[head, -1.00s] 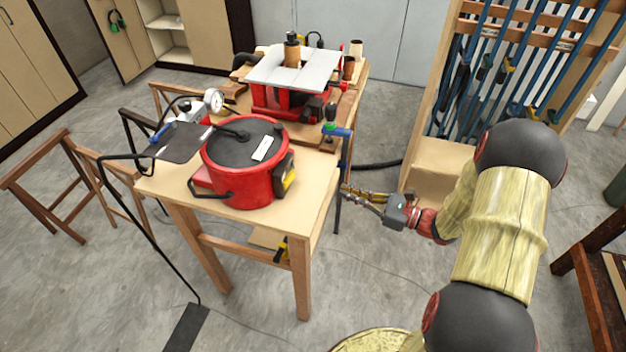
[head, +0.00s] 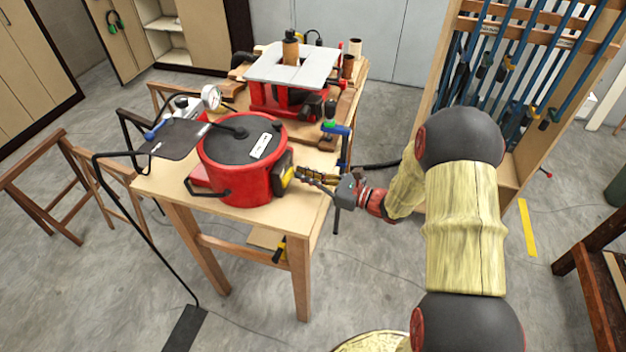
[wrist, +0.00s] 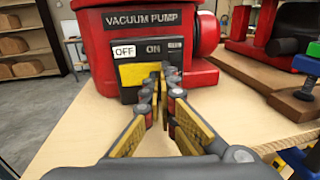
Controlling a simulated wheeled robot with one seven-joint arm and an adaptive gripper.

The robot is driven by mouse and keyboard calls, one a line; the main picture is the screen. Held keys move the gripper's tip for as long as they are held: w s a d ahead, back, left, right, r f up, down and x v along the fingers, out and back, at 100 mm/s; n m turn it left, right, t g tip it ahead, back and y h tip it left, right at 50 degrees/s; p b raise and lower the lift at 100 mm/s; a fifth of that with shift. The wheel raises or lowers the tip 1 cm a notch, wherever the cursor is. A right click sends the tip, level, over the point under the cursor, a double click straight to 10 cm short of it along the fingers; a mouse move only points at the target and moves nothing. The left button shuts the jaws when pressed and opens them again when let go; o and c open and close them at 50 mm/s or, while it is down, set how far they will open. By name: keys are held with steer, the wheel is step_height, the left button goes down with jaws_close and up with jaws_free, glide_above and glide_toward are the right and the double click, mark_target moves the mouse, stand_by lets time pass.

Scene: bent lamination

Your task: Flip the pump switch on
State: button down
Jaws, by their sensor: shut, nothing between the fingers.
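The red vacuum pump (head: 240,165) stands on the wooden workbench (head: 225,222), with its dark switch panel on its right side. In the wrist view the pump (wrist: 95,22) shows the label VACUUM PUMP above OFF and ON labels, and a yellow switch (wrist: 138,73) sits below them, tilted and lower on the left. My gripper (head: 297,174) is shut and empty. In the wrist view its fingertips (wrist: 163,74) are at the right end of the yellow switch, under ON, and partly cover it. I cannot tell whether they touch it.
A blue-and-black clamp (head: 332,130) stands at the bench edge right of the pump. A red machine with a grey top (head: 290,68) is behind. A pressure gauge (head: 211,97) and hoses lie to the left. The bench front-right corner is clear.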

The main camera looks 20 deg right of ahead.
steer(key=shift+w, duration=0.15)
steer(key=shift+w+a+n+g+y, duration=0.25)
steer(key=shift+w+n+g+y, duration=0.25)
steer(key=shift+n+g+y, duration=0.3)
steer(key=shift+s+r, duration=0.1)
steer(key=shift+s, duration=0.05)
steer(key=shift+s+d, duration=0.1)
steer(key=shift+d, duration=0.35)
steer(key=w+d+p+v, duration=0.1)
steer(key=v, duration=1.1)
steer(key=shift+w+d+p, duration=0.2)
steer(key=shift+d+p, duration=0.2)
steer(key=shift+d, duration=0.1)
